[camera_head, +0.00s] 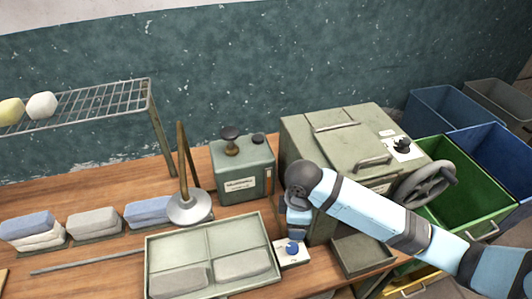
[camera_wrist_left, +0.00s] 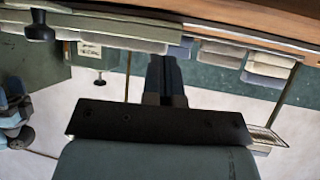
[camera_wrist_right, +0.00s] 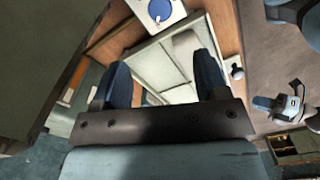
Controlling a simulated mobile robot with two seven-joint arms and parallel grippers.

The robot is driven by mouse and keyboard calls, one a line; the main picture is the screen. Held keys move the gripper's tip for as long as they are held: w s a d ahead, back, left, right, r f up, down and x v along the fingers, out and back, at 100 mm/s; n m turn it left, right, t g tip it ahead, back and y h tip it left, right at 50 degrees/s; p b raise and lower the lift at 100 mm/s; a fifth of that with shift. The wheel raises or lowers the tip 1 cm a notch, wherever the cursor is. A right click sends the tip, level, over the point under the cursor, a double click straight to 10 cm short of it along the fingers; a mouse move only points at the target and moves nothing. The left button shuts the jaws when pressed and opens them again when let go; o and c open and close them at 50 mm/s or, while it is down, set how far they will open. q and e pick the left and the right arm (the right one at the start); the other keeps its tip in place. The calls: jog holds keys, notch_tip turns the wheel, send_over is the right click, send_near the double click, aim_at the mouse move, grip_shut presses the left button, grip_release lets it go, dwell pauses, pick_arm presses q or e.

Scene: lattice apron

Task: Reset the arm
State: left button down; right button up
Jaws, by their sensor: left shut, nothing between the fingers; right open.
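My right arm (camera_head: 365,205) comes in from the right in the head view. It reaches over the front of the grey-green box machine (camera_head: 325,135). Its gripper points down beside the small white panel with a blue knob (camera_head: 292,248), and the arm partly hides it. In the right wrist view my right gripper (camera_wrist_right: 163,78) has its two dark fingers wide apart with nothing between them. The blue knob (camera_wrist_right: 160,9) shows past them. My left arm is outside the head view. In the left wrist view my left gripper (camera_wrist_left: 164,70) has its fingers together and empty, with the workbench edge beyond.
A divided tray (camera_head: 208,248) with grey blocks sits at the bench front. A metal cone on a stand (camera_head: 189,207), a green canister (camera_head: 243,168) and folded cloth-like stacks (camera_head: 95,223) stand nearby. The machine's handwheel (camera_head: 427,184) and a green bin (camera_head: 450,180) are at right.

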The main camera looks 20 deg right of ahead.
jog(key=s+a+f+m+t+y, duration=0.1)
jog(key=a+f, duration=0.1)
jog(key=f, duration=0.1)
jog(key=s+a+f+m+t+y, duration=0.1)
jog(key=f+m+t, duration=0.1)
jog(key=f, duration=0.1)
jog(key=s+a+f+m+t+y, duration=0.1)
jog(key=a+f+m+t+y, duration=0.1)
jog(key=f, duration=0.1)
jog(key=shift+a+f, duration=0.1)
jog(key=shift+a, duration=0.25)
jog(key=shift+s+d+f+m+t, duration=0.25)
jog(key=shift+s+f+m+t, duration=0.35)
jog(key=shift+s+d+f+m+t, duration=0.2)
jog(key=shift+s+f+m+t, duration=0.4)
jog(key=s+d+t, duration=0.1)
jog(key=s, duration=0.1)
jog(key=s+d+f+m+t, duration=0.1)
jog(key=s, duration=0.1)
jog(key=s+d+f+m+t+h, duration=0.1)
jog(key=shift+s+d, duration=0.15)
jog(key=shift+s, duration=0.25)
jog(key=shift+s+d+f+m, duration=0.1)
jog(key=shift+s+d+m, duration=0.05)
jog(key=shift+s+m, duration=0.2)
pick_arm(q)
jog(key=shift+w, duration=0.1)
pick_arm(e)
jog(key=shift+d+t, duration=0.1)
jog(key=shift+t, duration=0.2)
